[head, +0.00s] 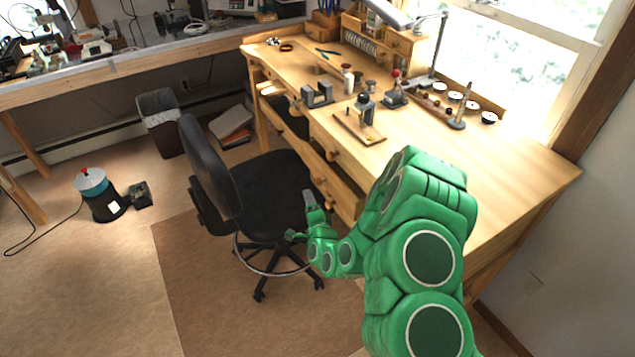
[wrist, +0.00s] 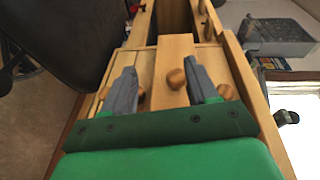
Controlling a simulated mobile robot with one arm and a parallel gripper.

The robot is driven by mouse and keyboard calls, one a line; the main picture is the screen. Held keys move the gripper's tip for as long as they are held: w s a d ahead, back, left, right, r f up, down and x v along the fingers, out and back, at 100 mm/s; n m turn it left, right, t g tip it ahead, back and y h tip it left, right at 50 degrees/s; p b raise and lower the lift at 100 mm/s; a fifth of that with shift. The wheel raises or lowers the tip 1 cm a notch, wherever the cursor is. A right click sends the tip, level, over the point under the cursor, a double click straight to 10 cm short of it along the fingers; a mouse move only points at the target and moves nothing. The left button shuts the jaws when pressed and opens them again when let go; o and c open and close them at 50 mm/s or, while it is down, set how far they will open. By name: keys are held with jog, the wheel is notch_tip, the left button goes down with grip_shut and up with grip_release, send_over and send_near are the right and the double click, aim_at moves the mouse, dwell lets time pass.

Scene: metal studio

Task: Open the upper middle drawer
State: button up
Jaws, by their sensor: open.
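The wooden workbench (head: 480,170) has drawer fronts with round wooden knobs along its left side. In the head view, a knob (head: 331,155) shows on an upper drawer front (head: 322,138), with more knobs lower down. My gripper (head: 300,215) is beside the lower drawers, in front of the chair seat. In the wrist view my gripper (wrist: 162,82) is open, its two grey fingers apart. A round knob (wrist: 176,78) on a light wooden front (wrist: 174,50) appears between them, nearer the right finger. I cannot tell its distance from the fingers, or which drawer it belongs to.
A black office chair (head: 265,185) stands close against the drawers, left of my gripper. It also fills the upper left of the wrist view (wrist: 85,35). Tools and a wooden board (head: 358,128) lie on the bench top. The floor at front left is open.

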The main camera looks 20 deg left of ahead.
aim_at(318, 182)
jog(key=shift+w+d+r+m+t+h, duration=0.1)
jog(key=shift+w+r+m+t+h, duration=0.25)
jog(key=shift+w, duration=1.05)
jog(key=shift+w+a+r+m+t+h, duration=0.1)
jog(key=shift+w+r+m+t, duration=0.25)
jog(key=shift+w, duration=1.1)
jog(key=shift+w+d+r+m+t+h, duration=0.1)
jog(key=shift+w+m+t+h, duration=0.3)
jog(key=shift+w, duration=1)
grip_shut()
